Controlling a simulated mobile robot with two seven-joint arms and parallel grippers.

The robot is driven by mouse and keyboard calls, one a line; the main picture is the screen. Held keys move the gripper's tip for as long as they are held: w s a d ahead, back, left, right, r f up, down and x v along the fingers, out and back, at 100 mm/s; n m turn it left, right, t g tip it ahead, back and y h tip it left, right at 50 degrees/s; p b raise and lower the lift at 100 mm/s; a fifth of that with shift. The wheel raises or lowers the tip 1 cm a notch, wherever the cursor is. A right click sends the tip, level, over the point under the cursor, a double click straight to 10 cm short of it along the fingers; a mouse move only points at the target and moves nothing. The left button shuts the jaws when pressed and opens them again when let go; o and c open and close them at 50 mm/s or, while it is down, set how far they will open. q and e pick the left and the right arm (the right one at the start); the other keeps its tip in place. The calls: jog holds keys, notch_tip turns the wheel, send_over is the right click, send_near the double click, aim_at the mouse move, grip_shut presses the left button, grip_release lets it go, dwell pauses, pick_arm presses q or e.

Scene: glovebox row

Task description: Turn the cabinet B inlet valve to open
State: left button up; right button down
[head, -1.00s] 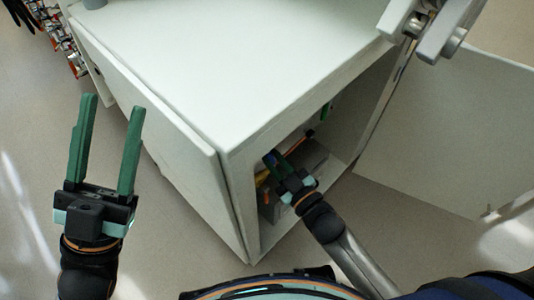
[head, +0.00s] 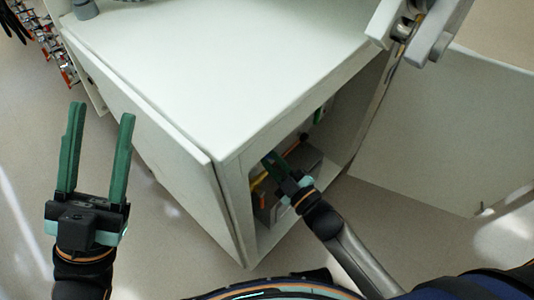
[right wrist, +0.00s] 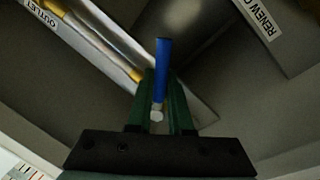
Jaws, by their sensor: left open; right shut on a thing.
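The cabinet (head: 215,85) is white, and its front compartment stands open in the head view. My right gripper (head: 273,160) reaches into that compartment. In the right wrist view its green fingers are shut on a blue lever (right wrist: 162,68) with a pale bolt head (right wrist: 156,116) at its near end. The lever points up in that picture, in front of a grey metal bracket. No inlet label is readable, so I cannot tell which valve this is. My left gripper (head: 97,112) is open and empty, left of the cabinet.
An "OUTLET" label (right wrist: 42,15) and a partly cut "RENEW" label (right wrist: 262,20) show in the right wrist view. The open door (head: 450,140) stands to the right. A grey metal fixture (head: 420,30) is at top right. Clear floor lies around my left gripper.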

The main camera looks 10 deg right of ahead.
jog(key=shift+r, duration=0.1)
jog(key=c, duration=0.8)
grip_release()
jog(key=shift+c, duration=0.2)
jog(key=p+v, duration=0.2)
jog(key=v, duration=1)
jog(key=shift+s, duration=0.2)
jog(key=shift+c, duration=0.4)
